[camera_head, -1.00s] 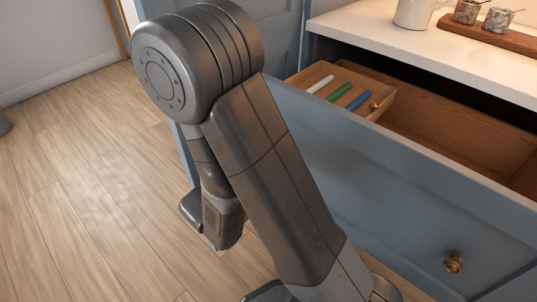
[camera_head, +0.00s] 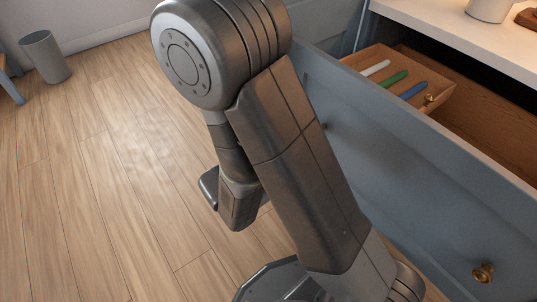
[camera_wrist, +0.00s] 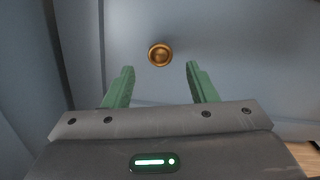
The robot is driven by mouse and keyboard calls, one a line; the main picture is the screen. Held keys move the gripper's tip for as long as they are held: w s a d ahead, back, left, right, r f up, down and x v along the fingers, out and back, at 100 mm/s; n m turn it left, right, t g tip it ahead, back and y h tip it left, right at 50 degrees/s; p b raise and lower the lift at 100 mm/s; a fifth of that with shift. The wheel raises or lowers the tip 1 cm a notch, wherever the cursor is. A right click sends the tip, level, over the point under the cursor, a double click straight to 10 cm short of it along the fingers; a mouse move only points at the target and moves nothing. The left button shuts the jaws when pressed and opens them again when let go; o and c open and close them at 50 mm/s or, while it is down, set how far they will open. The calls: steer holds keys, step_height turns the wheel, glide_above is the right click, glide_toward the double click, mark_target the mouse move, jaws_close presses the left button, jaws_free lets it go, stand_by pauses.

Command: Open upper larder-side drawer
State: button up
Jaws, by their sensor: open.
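A blue-grey drawer (camera_head: 400,170) stands pulled out under the white worktop in the head view, with a brass knob (camera_head: 483,273) on its front. In the wrist view a round brass knob (camera_wrist: 160,54) sits on a blue-grey front (camera_wrist: 230,50). My gripper (camera_wrist: 160,72) is open, with its green fingers apart and the knob just beyond and between their tips, not gripped. In the head view my arm hides the gripper's fingers. I cannot tell whether the two knobs are the same one.
The open drawer holds a wooden tray (camera_head: 437,99) with white, green and blue sticks. A white mug (camera_head: 488,9) and part of a wooden board stand on the worktop (camera_head: 450,30). A grey bin (camera_head: 45,57) stands far left. The wooden floor (camera_head: 110,190) at left is clear.

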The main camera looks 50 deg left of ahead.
steer(key=s+p, duration=0.1)
steer(key=s, duration=0.7)
steer(key=shift+s+a+p, duration=0.3)
steer(key=shift+s+a, duration=0.05)
steer(key=shift+w, duration=0.1)
steer(key=w+d+b, duration=0.1)
steer(key=w+b, duration=0.2)
steer(key=w, duration=1)
steer(key=shift+w, duration=0.3)
steer(key=shift+d, duration=0.1)
